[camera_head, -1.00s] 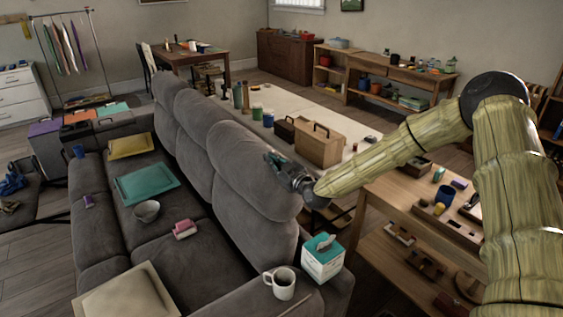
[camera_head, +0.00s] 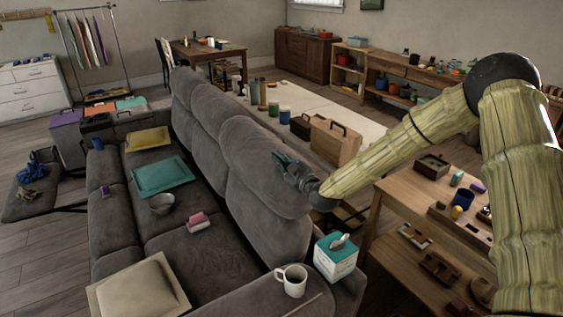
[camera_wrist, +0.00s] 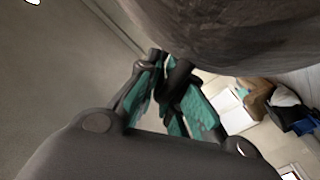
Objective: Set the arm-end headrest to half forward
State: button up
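The grey sofa's near, arm-end headrest (camera_head: 262,158) is a padded cushion on top of the backrest, at the middle of the head view. My gripper (camera_head: 281,158) is at the rear side of this headrest, close to its upper right edge. I cannot tell whether it touches. In the wrist view the grey headrest (camera_wrist: 225,30) bulges across the top, just beyond my gripper (camera_wrist: 168,62). The teal-padded fingers converge with their tips together and nothing visible between them.
A tissue box (camera_head: 336,257) and a white mug (camera_head: 292,280) stand on the near sofa arm. A wooden workbench (camera_head: 405,205) with small items lies under my arm. A wooden box (camera_head: 334,142) and several jars stand on a table behind the sofa.

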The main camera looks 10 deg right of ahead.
jog(key=shift+o, duration=0.5)
jog(key=v, duration=1.2)
jog(key=s+a+f+m+g+h, duration=0.1)
jog(key=s+a+f+m+g, duration=0.15)
jog(key=s+f, duration=0.55)
jog(key=s+a+f+m+g+h, duration=0.1)
jog(key=s+f+g, duration=0.3)
jog(key=f, duration=0.6)
jog(key=s+a+f+m+g, duration=0.1)
jog(key=s+f+m+g, duration=0.1)
jog(key=s+f, duration=0.65)
jog(key=s+d+f+m+g+h, duration=0.1)
jog(key=s+f+g, duration=0.1)
jog(key=s, duration=0.7)
jog(key=s+d+f+m+g+h, duration=0.1)
jog(key=s+f+m+g, duration=0.1)
jog(key=s+f, duration=0.3)
jog(key=s+d+f+m+g+h, duration=0.2)
jog(key=s+f+g, duration=0.1)
jog(key=s, duration=1)
jog(key=shift+s+f+g, duration=0.25)
jog(key=shift+s+g, duration=0.15)
jog(key=shift+g, duration=0.35)
